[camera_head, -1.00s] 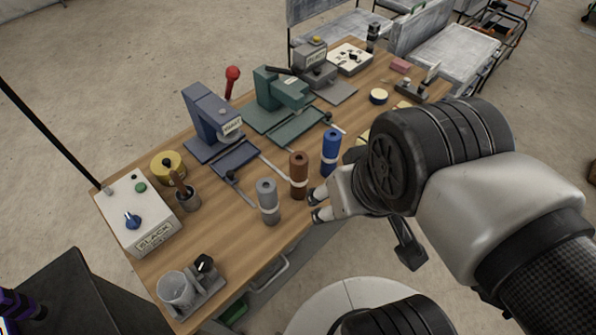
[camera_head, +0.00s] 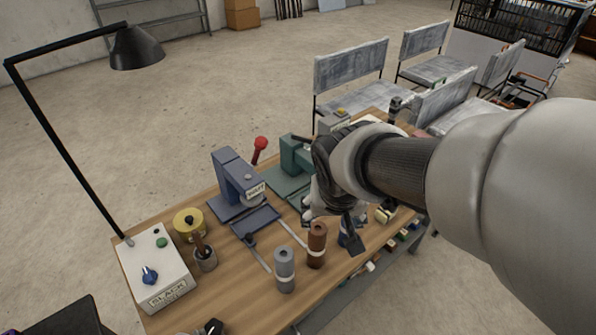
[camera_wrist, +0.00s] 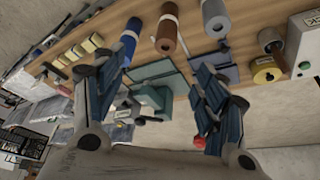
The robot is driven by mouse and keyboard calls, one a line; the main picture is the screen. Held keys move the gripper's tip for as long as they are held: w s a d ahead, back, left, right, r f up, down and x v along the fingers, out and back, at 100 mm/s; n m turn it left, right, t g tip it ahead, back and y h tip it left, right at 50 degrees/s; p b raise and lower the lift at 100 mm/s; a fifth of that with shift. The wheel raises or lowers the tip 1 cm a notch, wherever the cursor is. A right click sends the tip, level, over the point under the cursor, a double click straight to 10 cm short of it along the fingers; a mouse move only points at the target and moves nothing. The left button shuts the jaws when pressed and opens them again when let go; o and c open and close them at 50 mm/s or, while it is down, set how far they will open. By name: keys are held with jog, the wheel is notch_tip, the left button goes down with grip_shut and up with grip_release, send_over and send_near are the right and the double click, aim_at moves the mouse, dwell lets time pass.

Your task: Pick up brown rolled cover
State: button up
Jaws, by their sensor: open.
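The brown rolled cover (camera_head: 317,245) stands upright on the wooden workbench, with a pale band around it. It also shows in the wrist view (camera_wrist: 168,32), at the top between and beyond my fingers. My gripper (camera_head: 308,212) is above the bench, just behind and above the brown roll in the head view, apart from it. In the wrist view my gripper's two fingers (camera_wrist: 152,82) are spread wide with nothing held between them. A grey roll (camera_head: 284,270) stands left of the brown one. A blue roll (camera_wrist: 130,40) stands on its other side, mostly hidden by my gripper in the head view.
A blue press (camera_head: 238,180) and a green press (camera_head: 292,165) stand behind the rolls. A white control box (camera_head: 155,275), a yellow tin (camera_head: 188,222) and a tool cup (camera_head: 204,255) are at the left. A lamp (camera_head: 137,47) rises over the bench's left end.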

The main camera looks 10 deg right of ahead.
send_near(318, 229)
jog(key=b+x, duration=0.1)
jog(key=x, duration=0.1)
jog(key=b+x, duration=0.1)
jog(key=x, duration=0.1)
jog(key=b+x, duration=0.1)
jog(key=x, duration=0.1)
jog(key=shift+w+a+b, duration=0.15)
jog(key=shift+a+b, duration=0.1)
jog(key=shift+b, duration=0.15)
jog(key=shift+d+b+x, duration=0.1)
jog(key=shift+b+x, duration=0.5)
jog(key=shift+x, duration=0.7)
jog(key=shift+d+b+x, duration=0.15)
jog(key=shift+b+x, duration=0.4)
jog(key=shift+x, duration=0.8)
jog(key=shift+s, duration=0.25)
jog(key=c, duration=1.5)
jog(key=shift+r, duration=0.1)
jog(key=shift+c, duration=0.2)
